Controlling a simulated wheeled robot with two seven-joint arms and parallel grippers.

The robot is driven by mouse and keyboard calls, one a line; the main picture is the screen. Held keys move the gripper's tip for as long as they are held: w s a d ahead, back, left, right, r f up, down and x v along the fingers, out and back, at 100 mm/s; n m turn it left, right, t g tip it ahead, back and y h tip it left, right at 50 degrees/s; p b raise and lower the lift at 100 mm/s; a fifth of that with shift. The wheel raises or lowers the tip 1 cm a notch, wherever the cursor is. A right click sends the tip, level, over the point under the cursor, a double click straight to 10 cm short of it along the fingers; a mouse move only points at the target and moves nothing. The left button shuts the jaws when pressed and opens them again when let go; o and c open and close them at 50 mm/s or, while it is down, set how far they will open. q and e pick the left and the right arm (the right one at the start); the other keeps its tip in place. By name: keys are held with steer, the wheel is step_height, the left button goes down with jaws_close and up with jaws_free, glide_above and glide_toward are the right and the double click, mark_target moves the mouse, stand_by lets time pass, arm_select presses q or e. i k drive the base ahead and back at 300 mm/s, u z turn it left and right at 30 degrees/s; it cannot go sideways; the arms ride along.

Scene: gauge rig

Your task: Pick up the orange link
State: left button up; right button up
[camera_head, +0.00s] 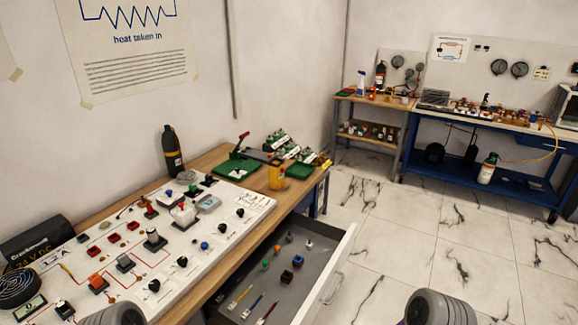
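An orange block (97,282), which looks like the orange link, sits on the white circuit board (228,240) at the lower left. Similar dark blocks sit up and to the right of it, one close by (125,263) and one farther along (154,238). A smaller orange piece (277,249) lies in the open drawer (318,262); its exact shape is too small to tell. Grey rounded parts of my arms show at the bottom edge, one left and one right. Neither gripper's fingers are in view.
The board lies on a wooden bench with a black fan (17,287), a yellow meter (276,175), green trays and a dark bottle (172,152). The drawer sticks out to the right and holds several small parts. Marble floor (400,235) is clear to the right.

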mark_target(96, 281)
steer(key=k, duration=0.5)
steer(key=u, duration=0.35)
steer(key=i, duration=0.5)
steer(key=u, duration=1.5)
steer(key=k, duration=0.4)
steer(key=u, duration=0.4)
steer(key=i, duration=0.15)
steer(key=u, duration=0.1)
